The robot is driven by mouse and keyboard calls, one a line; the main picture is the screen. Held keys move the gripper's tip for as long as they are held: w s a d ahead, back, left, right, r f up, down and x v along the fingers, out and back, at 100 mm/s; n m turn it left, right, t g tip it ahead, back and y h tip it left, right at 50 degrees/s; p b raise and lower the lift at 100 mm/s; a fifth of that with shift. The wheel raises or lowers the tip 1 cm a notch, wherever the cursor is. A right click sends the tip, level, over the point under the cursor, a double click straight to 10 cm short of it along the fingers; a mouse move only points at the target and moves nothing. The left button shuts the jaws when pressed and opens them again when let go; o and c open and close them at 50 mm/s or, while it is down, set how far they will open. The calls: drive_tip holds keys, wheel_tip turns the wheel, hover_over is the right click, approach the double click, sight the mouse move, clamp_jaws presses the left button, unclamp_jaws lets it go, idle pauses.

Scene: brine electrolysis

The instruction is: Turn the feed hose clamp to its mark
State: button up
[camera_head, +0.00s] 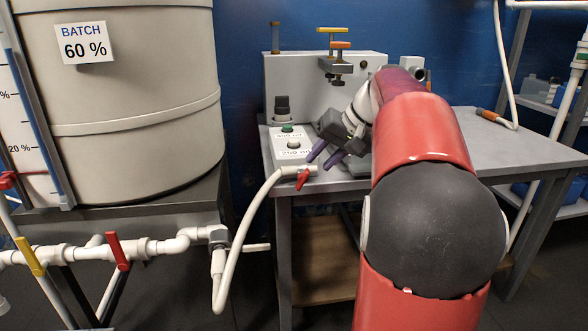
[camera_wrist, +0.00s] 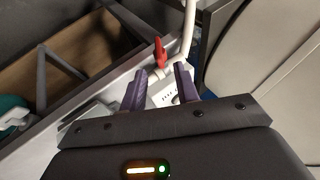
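The feed hose clamp appears to be the small red lever (camera_head: 302,180) on the end of a white hose (camera_head: 250,210) at the table's front left edge. It also shows in the wrist view (camera_wrist: 160,52), just beyond my fingertips. My gripper (camera_head: 324,158) is just above and to the right of the clamp, fingers pointing down toward it. In the wrist view my gripper's (camera_wrist: 159,71) two purple fingers are apart with nothing held between them. The clamp appears apart from both fingers. I cannot make out its mark.
A grey cabinet (camera_head: 292,85) stands behind. A large tank (camera_head: 125,140) and white pipes with red and yellow levers (camera_head: 118,250) are at left. The table's right side (camera_head: 480,150) is mostly clear.

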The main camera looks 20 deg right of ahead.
sight(310, 172)
drive_tip(key=x, duration=0.7)
drive_tip(key=shift+w+f, duration=0.1)
drive_tip(key=shift+f, duration=0.1)
clamp_jaws()
